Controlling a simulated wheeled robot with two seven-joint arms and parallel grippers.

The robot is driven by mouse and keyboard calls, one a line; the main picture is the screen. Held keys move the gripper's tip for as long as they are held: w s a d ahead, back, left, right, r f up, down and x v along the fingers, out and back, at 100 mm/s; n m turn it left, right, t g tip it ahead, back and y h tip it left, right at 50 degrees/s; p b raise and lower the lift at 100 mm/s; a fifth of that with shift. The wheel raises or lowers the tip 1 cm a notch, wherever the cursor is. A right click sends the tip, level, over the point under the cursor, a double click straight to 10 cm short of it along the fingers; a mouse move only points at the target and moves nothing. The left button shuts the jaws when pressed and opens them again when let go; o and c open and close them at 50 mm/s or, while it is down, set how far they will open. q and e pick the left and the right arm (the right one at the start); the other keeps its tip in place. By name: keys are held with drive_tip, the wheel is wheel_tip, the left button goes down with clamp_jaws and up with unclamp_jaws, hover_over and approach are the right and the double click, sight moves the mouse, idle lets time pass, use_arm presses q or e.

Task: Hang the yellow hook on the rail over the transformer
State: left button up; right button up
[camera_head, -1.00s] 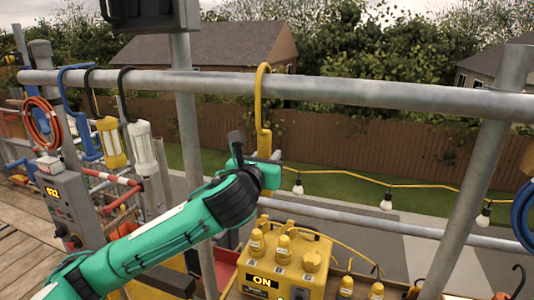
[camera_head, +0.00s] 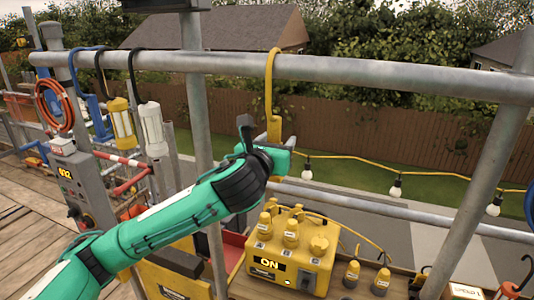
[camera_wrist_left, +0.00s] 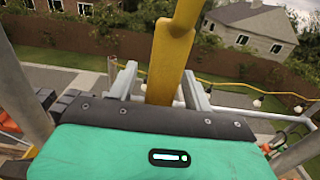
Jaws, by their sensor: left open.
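The yellow hook (camera_head: 269,92) hangs from the grey rail (camera_head: 400,78), its curved top over the pipe and its thicker lower end pointing down. It hangs above the yellow transformer (camera_head: 319,266), whose panel reads ON. My left gripper (camera_head: 284,143) is at the hook's lower end. In the left wrist view the yellow hook (camera_wrist_left: 168,62) stands between the two grey fingers of my left gripper (camera_wrist_left: 158,84), with a gap visible on each side. The jaws are open. The hook's lowest part is hidden behind the gripper body. My right gripper is not in view.
A yellow lamp (camera_head: 122,124) and a white lamp (camera_head: 152,130) hang from the rail at left, near a coiled orange cable (camera_head: 54,105). An upright post (camera_head: 200,120) stands left of the hook. A string of bulbs (camera_head: 396,186) runs behind at right.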

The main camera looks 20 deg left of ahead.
use_arm(q)
drive_tip(key=s+b, duration=0.5)
drive_tip(key=s, duration=0.8)
drive_tip(key=s+f+n+g, duration=0.2)
drive_tip(key=f+n+g, duration=0.2)
drive_tip(key=f+n, duration=0.75)
drive_tip(key=s+f+n+g, duration=0.3)
drive_tip(key=f+n, duration=0.4)
drive_tip(key=f, duration=1)
drive_tip(key=s+a+f+n+g, duration=0.2)
drive_tip(key=s+f+n+g, duration=0.2)
drive_tip(key=s+f+n, duration=0.5)
drive_tip(key=s+a+f+n+g, duration=0.25)
drive_tip(key=s+f+n, duration=0.45)
drive_tip(key=s+f, duration=0.4)
wheel_tip(320, 180, down, 34)
drive_tip(key=s+g+b, duration=0.1)
drive_tip(key=g+b, duration=0.1)
drive_tip(key=b, duration=0.1)
drive_tip(key=s+a+f+g+b, duration=0.1)
drive_tip(key=s+a+f, duration=0.1)
drive_tip(key=s+f, duration=1.7)
wheel_tip(320, 180, down, 3)
drive_tip(key=shift+a+r+y+b, duration=0.1)
drive_tip(key=shift+a+y+b, duration=0.2)
drive_tip(key=shift+b, duration=0.1)
drive_tip(key=shift+d+m+g, duration=0.1)
drive_tip(key=shift+m+g, duration=0.15)
drive_tip(key=shift+m, duration=0.1)
